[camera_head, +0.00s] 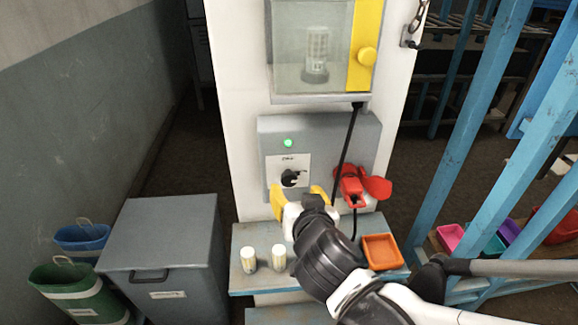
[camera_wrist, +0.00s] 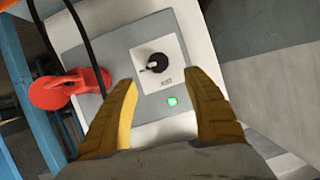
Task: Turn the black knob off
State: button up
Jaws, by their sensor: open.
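The black knob (camera_head: 290,178) sits on a white plate on the grey control box (camera_head: 336,140), fixed to a white pillar. It also shows in the wrist view (camera_wrist: 157,62), ahead of my fingers. A green light (camera_head: 288,142) is lit above the plate, and it also shows in the wrist view (camera_wrist: 173,101). My gripper (camera_head: 297,192) has yellow fingers and is just below the knob in the head view. In the wrist view my gripper (camera_wrist: 162,92) is open and empty, its fingertips apart on either side, short of the knob. No contact with the knob shows.
A red plug part (camera_head: 352,186) with a black cable (camera_head: 348,145) is right of the knob. Below is a shelf (camera_head: 240,286) with two small bottles and an orange tray (camera_head: 381,251). A grey bin (camera_head: 168,240) stands left, blue bars (camera_head: 470,130) right.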

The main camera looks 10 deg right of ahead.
aim_at(290, 181)
jog(key=b+x, duration=0.2)
jog(key=x, duration=0.2)
jog(key=b+x, duration=0.1)
jog(key=x, duration=0.4)
jog(key=shift+d+f+b, duration=0.1)
jog(key=shift+f+b, duration=0.2)
jog(key=shift+b, duration=0.05)
jog(key=shift+w+f, duration=0.15)
jog(key=shift+w, duration=0.45)
jog(key=c, duration=1.2)
